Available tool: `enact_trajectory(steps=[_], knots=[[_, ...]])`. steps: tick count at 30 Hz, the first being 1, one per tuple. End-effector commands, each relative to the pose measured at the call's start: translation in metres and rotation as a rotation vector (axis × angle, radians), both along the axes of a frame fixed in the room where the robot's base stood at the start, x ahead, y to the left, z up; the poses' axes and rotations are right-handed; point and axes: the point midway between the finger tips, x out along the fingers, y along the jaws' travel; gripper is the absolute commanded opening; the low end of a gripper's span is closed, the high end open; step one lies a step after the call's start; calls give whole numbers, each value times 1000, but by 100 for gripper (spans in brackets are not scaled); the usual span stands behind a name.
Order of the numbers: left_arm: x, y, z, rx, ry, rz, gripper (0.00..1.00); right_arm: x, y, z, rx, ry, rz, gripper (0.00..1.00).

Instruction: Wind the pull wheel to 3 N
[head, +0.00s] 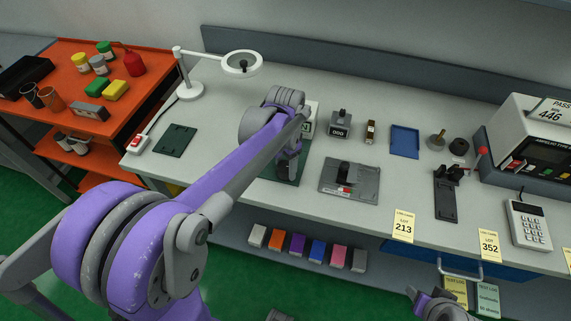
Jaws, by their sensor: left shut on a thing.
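My left arm reaches over the bench, and its dark gripper (287,167) is down at a dark green base plate (292,177). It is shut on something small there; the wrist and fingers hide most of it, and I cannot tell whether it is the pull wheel. A white upright card or panel (312,116) stands just behind the wrist, partly covered. No force reading is legible in this view. Part of my right arm's end (440,300) shows at the bottom edge, in front of the bench; its finger opening cannot be made out.
Right of the left gripper are a grey fixture (350,181) with a black block, a counter (339,129), a blue tray (404,141), a black stand (446,195) and a display machine (535,140). A magnifier lamp (190,88) stands at the back left. An orange cart (140,98) is left.

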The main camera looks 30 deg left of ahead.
Motion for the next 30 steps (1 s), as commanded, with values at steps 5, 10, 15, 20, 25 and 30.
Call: enact_trajectory(steps=[5,10,15,20,25,30], knots=[[0,0,0,1,0,1,92,0,0,0,0,0,0,50],[0,0,0,0,0,1,93,0,0,0,0,0,0,50],[0,0,3,0,0,1,93,0,0,0,0,0,0,50],[0,0,23,0,0,1,93,1,0,3,0,-2,0,50],[0,0,58,0,0,1,93,2,0,6,0,-4,0,50],[0,0,89,0,0,1,93,3,0,9,0,-5,0,50]])
